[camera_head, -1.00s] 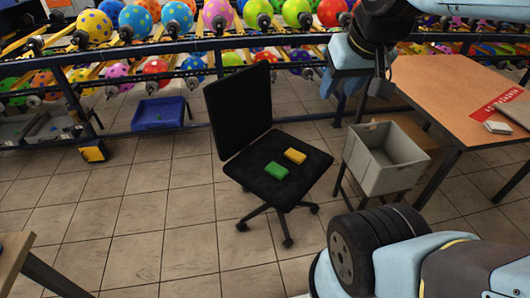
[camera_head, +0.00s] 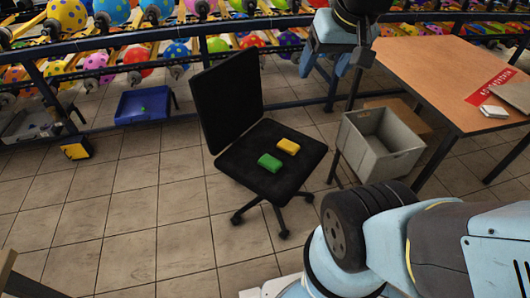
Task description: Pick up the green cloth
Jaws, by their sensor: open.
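The green cloth (camera_head: 270,162) is a small folded block lying on the black seat of the office chair (camera_head: 262,178), near the seat's middle. A similar yellow cloth (camera_head: 288,146) lies just behind it to the right. My gripper (camera_head: 336,66) is at the upper right, in the air above and beyond the chair, well apart from the green cloth. Its jaws are open and it appears empty, though the fingers are small and partly hidden by my arm.
A grey open crate (camera_head: 378,146) stands right of the chair, beside a wooden table (camera_head: 440,75). The tiled floor in front of the chair is clear.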

